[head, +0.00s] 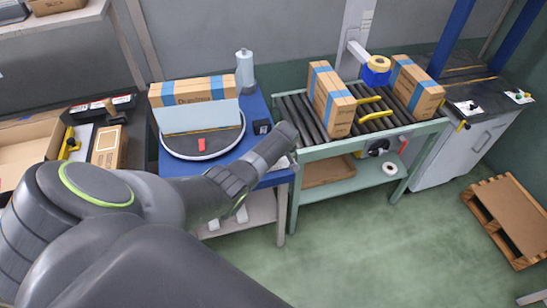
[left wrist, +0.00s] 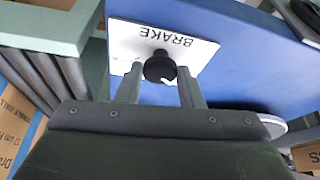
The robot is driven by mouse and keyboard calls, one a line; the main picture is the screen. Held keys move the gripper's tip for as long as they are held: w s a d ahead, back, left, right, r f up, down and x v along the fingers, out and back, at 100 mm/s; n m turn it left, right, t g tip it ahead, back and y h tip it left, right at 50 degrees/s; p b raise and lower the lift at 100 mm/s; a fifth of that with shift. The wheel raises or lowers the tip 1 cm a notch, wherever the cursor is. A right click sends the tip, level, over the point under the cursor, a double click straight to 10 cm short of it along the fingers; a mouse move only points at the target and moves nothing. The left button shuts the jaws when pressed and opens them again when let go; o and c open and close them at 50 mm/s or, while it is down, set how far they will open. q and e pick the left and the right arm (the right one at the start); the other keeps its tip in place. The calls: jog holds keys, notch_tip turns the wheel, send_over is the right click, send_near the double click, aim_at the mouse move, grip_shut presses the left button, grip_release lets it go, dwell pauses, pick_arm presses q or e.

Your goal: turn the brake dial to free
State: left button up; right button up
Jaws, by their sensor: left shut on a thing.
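The brake dial (left wrist: 160,66) is a round black knob with a small white mark on its rim. It sits on a white plate (left wrist: 125,38) lettered BRAKE, upside down in the left wrist view, on the blue table (left wrist: 240,60). My left gripper (left wrist: 160,85) is shut on the dial, one grey finger on each side of it. In the head view my left arm reaches over the right front corner of the blue table (head: 262,110), and its hand hides the dial. Which setting the dial points to cannot be read. My right gripper is not in view.
A round turntable (head: 178,152) on the blue table carries a grey-blue panel and a red block (head: 201,145). A blue-grey bottle (head: 245,70) stands behind. The green-framed roller conveyor (head: 310,152) with cartons (head: 340,115) adjoins on the right. Floor in front is clear.

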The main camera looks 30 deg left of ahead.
pick_arm(q)
jog(key=shift+w+n, duration=0.1)
jog(key=shift+n, duration=0.6)
jog(key=o, duration=1)
jog(key=shift+c, duration=0.2)
jog(key=shift+d+r, duration=0.2)
jog(key=shift+r, duration=0.3)
jog(key=v, duration=1.6)
jog(key=shift+d, duration=0.25)
jog(key=shift+r, duration=0.1)
